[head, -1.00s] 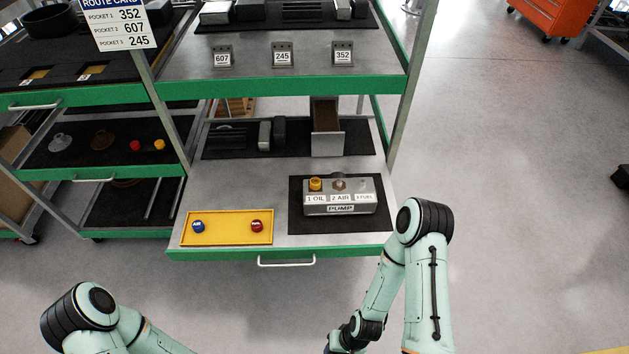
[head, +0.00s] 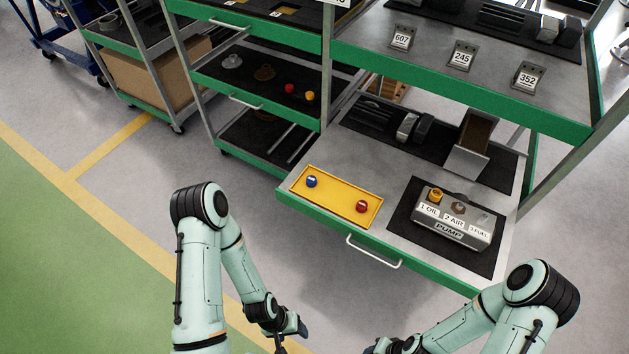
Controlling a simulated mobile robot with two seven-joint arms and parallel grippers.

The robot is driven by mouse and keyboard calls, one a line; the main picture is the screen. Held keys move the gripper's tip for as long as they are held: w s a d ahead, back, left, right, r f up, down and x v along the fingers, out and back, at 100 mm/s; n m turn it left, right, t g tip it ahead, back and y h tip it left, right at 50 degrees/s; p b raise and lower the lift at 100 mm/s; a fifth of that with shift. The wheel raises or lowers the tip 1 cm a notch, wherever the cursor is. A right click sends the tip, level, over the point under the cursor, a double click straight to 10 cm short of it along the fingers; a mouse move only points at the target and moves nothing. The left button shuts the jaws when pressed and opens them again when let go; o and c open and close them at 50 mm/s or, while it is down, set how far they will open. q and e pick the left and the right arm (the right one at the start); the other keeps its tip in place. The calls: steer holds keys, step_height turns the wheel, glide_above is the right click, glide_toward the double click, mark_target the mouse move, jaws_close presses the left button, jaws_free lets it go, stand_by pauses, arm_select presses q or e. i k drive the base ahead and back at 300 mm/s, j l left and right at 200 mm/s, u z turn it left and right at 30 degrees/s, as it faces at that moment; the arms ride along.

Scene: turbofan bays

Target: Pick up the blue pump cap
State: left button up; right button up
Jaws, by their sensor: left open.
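The blue pump cap (head: 312,181) sits upright at the left end of a yellow tray (head: 338,194) on the cart's lower shelf. A red cap (head: 362,206) sits at the tray's right end. The grey pump (head: 450,222) stands on a black mat to the right, with a yellow cap on its oil port; its air and fuel ports show no coloured cap. My left gripper (head: 292,342) is open and empty at the bottom edge, in front of and below the tray, well apart from the blue cap. My right gripper is mostly cut off at the bottom edge.
A white handle (head: 374,252) sticks out from the green shelf edge (head: 335,226). The upper shelf (head: 465,83) with number tags overhangs the back of the lower one. A cart at left holds red and yellow caps (head: 299,91). The floor before the carts is clear.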

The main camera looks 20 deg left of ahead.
mark_target(312, 181)
steer(key=z, duration=0.95)
steer(key=j+z, duration=0.4)
steer(key=k+j+z, duration=0.1)
steer(key=z, duration=0.25)
steer(key=k+j+z, duration=0.1)
steer(key=j+z, duration=0.3)
steer(key=k+j+z, duration=0.3)
steer(key=j, duration=0.15)
steer(key=k+j+z, duration=0.25)
steer(key=k+j, duration=0.05)
steer(key=j, duration=0.1)
